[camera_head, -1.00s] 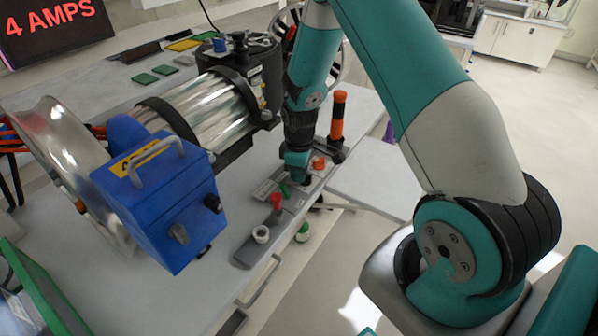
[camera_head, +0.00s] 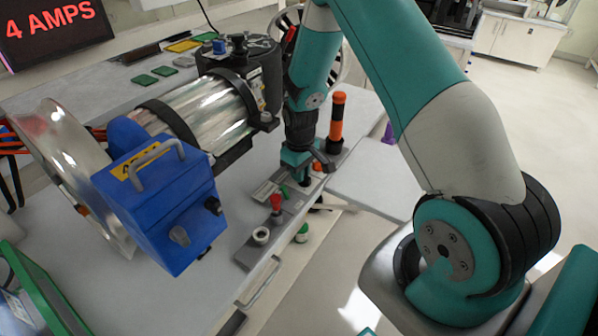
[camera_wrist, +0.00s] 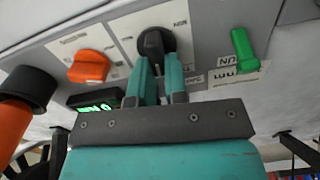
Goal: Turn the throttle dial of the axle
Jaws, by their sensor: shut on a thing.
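The axle rig, with a blue box (camera_head: 160,200) and a shiny metal cylinder (camera_head: 205,108), lies on the grey bench. A grey control strip (camera_head: 250,252) runs along the bench edge beside it. My gripper (camera_head: 304,184) points down at the strip's far part. In the wrist view, my gripper's two teal fingers (camera_wrist: 159,78) are shut on a black dial (camera_wrist: 153,42), one finger on each side of its grip. Printed labels sit around the dial, too blurred to read fully. An orange knob (camera_wrist: 90,66) is left of it and a green switch (camera_wrist: 242,48) right.
A lit green display (camera_wrist: 95,100) is near the fingers. An orange-and-black upright handle (camera_head: 336,122) stands close behind my gripper. A red-topped control (camera_head: 276,203) and a white ring (camera_head: 261,236) are on the near strip. The floor at right is clear.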

